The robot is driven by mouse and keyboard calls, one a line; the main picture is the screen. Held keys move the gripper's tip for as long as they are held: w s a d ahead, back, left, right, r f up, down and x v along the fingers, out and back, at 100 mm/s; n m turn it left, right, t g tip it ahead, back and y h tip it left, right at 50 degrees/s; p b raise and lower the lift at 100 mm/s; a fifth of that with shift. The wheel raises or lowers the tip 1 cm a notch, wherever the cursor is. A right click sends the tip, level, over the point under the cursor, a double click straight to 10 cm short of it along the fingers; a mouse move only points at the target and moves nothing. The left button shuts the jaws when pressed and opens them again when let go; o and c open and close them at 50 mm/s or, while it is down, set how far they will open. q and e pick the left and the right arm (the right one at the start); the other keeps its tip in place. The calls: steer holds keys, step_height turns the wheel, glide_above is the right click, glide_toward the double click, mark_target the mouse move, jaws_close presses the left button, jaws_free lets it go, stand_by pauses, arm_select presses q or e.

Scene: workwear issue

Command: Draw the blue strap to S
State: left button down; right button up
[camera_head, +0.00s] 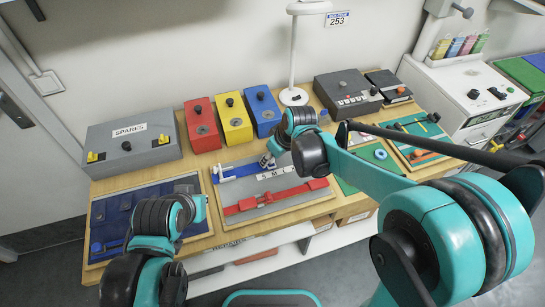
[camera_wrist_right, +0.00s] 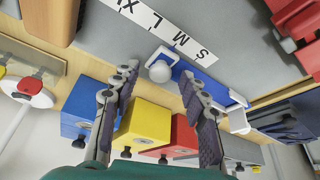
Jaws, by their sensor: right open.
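The blue strap (camera_head: 241,169) lies along the back of a grey board (camera_head: 290,206), with a white buckle at its left end. It also shows in the right wrist view (camera_wrist_right: 208,86), upside down. A white knob (camera_wrist_right: 160,70) on a white slider sits at its free end, roughly across from M on the white strip lettered S, M, L, XL (camera_wrist_right: 178,38). My right gripper (camera_wrist_right: 160,74) is open. The knob shows between its fingertips, and I cannot tell if they are down around it. My left arm is at lower left in the head view; its gripper does not show.
A red strap (camera_head: 275,198) lies in front on the same board. Behind stand red (camera_head: 201,125), yellow (camera_head: 233,122) and blue (camera_head: 262,110) boxes, a grey SPARES case (camera_head: 128,148) and a white lamp (camera_head: 293,96). A blue panel (camera_head: 118,214) lies left.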

mark_target(257, 165)
jaws_close()
steer(key=a, duration=0.2)
steer(key=s+a, duration=0.1)
steer(key=shift+s+a, duration=0.2)
steer(key=shift+a, duration=0.15)
jaws_free()
steer(key=v, duration=1.2)
steer(key=shift+a, duration=0.1)
